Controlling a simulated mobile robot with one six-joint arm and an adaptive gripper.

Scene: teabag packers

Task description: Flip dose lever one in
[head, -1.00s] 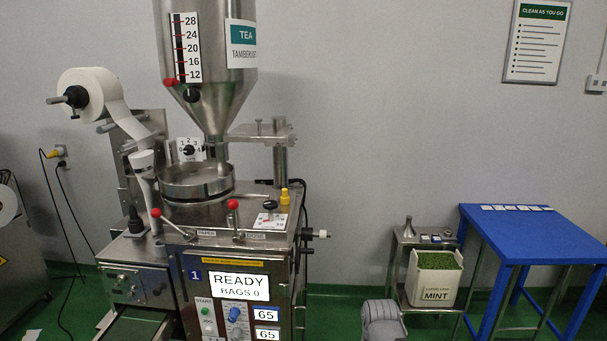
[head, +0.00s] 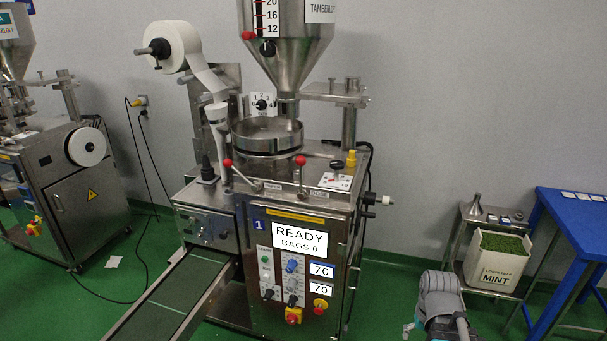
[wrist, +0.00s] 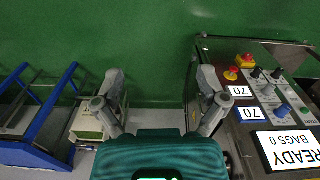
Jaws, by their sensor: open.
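Machine one carries a blue "1" plate and a screen (head: 299,239) reading READY, BAGS 0. Its dose lever (head: 301,172), a thin rod with a red knob, stands nearly upright on the deck by the DOSE label (head: 320,194). A second red-knobbed lever (head: 240,176) slants to its left. My gripper (wrist: 160,80) is open and empty in the wrist view, its fingers wide apart above the green floor. The machine's front panel (wrist: 255,105) is to its right there, and the levers are out of that view. My arm is at the bottom right of the head view.
A low stand with a MINT box (head: 497,262) and a blue table (head: 575,215) are at the right. A conveyor (head: 165,300) runs out at the machine's front left. Another machine (head: 65,180) stands at far left. Green floor is free between machine and stand.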

